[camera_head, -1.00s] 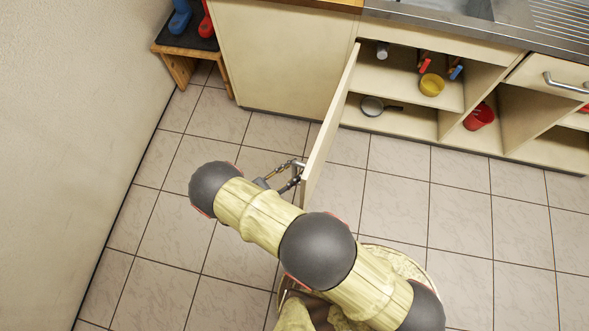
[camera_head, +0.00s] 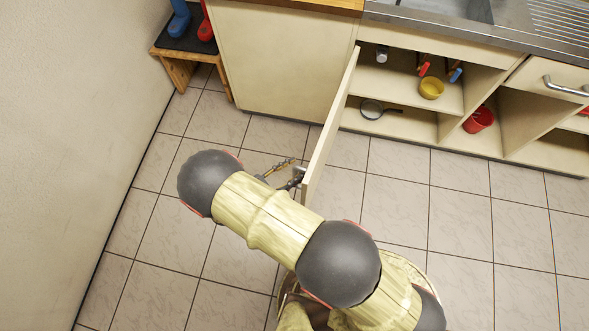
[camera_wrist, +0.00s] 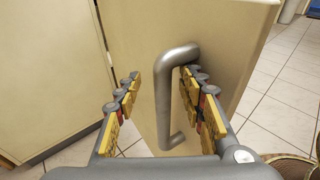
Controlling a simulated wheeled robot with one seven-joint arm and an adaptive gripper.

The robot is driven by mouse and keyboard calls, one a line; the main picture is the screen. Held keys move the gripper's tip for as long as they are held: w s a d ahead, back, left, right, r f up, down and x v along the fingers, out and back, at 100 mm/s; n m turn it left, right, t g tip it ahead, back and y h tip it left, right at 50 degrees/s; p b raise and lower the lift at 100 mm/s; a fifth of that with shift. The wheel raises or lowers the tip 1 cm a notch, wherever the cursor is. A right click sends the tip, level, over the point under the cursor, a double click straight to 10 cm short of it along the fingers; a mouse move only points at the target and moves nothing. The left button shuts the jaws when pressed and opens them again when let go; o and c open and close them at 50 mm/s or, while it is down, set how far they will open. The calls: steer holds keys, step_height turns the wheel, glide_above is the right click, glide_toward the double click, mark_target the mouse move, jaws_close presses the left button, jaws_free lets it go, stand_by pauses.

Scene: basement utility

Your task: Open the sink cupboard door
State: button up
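The cream sink cupboard door (camera_head: 329,132) stands swung out from the cabinet, roughly square to its front, and the shelves behind it show. Its grey bar handle (camera_wrist: 165,95) is upright on the door face in the wrist view. My gripper (camera_wrist: 160,78) is open, with its yellow-padded fingers on either side of the handle. The right finger is close to the bar; the left finger is clear of it. In the head view my gripper (camera_head: 285,171) is at the door's outer edge, partly hidden by my arm.
Inside the cupboard are a yellow bowl (camera_head: 431,87) and a small pan (camera_head: 372,109). A red bucket (camera_head: 479,118) sits in the neighbouring compartment. A wooden stool (camera_head: 183,62) with boots stands by the left wall. The tiled floor left of the door is clear.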

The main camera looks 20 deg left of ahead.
steer(key=shift+t+h, duration=0.7)
steer(key=shift+t, duration=0.1)
steer(key=r, duration=0.6)
steer(key=shift+w+a+r, duration=0.15)
steer(key=shift+w+r, duration=0.1)
steer(key=shift+r, duration=0.15)
steer(key=shift+g+y, duration=0.8)
steer(key=shift+g, duration=0.1)
steer(key=f, duration=0.5)
steer(key=shift+s+a+f, duration=0.1)
steer(key=shift+s+f, duration=0.1)
steer(key=shift+f, duration=0.15)
steer(key=s+a+b, duration=0.1)
steer(key=a+b, duration=0.2)
steer(key=a, duration=0.5)
steer(key=shift+s+a+f, duration=0.15)
steer(key=shift+s+f, duration=0.2)
steer(key=shift+s, duration=0.05)
steer(key=shift+s, duration=0.1)
